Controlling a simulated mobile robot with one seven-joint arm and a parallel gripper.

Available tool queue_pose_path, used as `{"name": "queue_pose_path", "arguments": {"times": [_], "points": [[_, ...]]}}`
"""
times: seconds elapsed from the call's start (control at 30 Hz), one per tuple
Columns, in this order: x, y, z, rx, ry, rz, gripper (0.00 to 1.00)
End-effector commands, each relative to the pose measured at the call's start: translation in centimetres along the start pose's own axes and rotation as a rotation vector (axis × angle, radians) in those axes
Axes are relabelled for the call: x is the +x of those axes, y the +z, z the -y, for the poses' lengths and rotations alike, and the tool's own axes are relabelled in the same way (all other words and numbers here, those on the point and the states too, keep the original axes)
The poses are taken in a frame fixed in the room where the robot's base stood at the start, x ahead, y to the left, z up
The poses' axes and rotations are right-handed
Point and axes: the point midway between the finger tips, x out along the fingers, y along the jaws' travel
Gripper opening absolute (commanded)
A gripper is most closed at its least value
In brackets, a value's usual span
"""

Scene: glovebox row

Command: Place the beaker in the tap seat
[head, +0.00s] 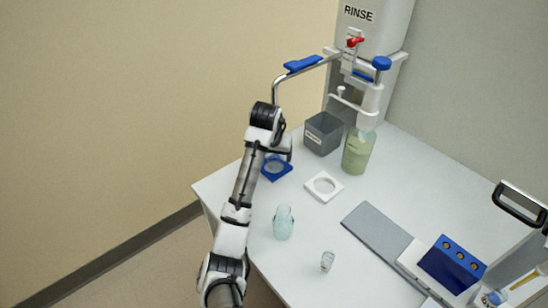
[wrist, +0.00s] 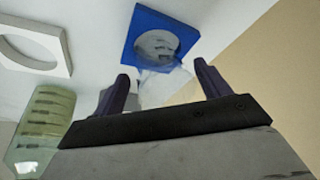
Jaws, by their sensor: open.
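The blue square seat (head: 268,176) lies on the bench below the end of the bent metal tap (head: 277,92). It also shows in the wrist view (wrist: 133,32), with a round recess. A clear glass vessel (wrist: 155,88), which looks like the beaker, shows between my fingers and overlaps the seat's recess. I cannot tell whether it is fully seated. My gripper (wrist: 161,75) is open around the glass, with dark fingers on either side. In the head view my wrist hides most of the fingers and the glass.
A white ring seat (head: 313,190), grey bin (head: 323,135) and green-tinted vessel (head: 357,152) stand to the right. A bluish glass bottle (head: 283,224) and small glass vial (head: 327,261) stand nearer. The RINSE tank (head: 375,30) is behind. The bench's left edge is close.

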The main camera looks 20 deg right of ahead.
Motion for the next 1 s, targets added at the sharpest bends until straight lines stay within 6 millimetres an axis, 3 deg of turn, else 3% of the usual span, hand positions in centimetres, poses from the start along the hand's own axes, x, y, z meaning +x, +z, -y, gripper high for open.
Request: {"name": "queue_pose_path", "arguments": {"times": [0.2,0.4,1.0], "points": [[-5.3,-0.2,0.1,0.001,-0.002,-0.005,0.75],[-8.7,-0.2,0.1,0.0,-0.003,-0.003,0.75],[-9.4,0.0,0.0,0.001,0.001,-0.001,0.75]]}}
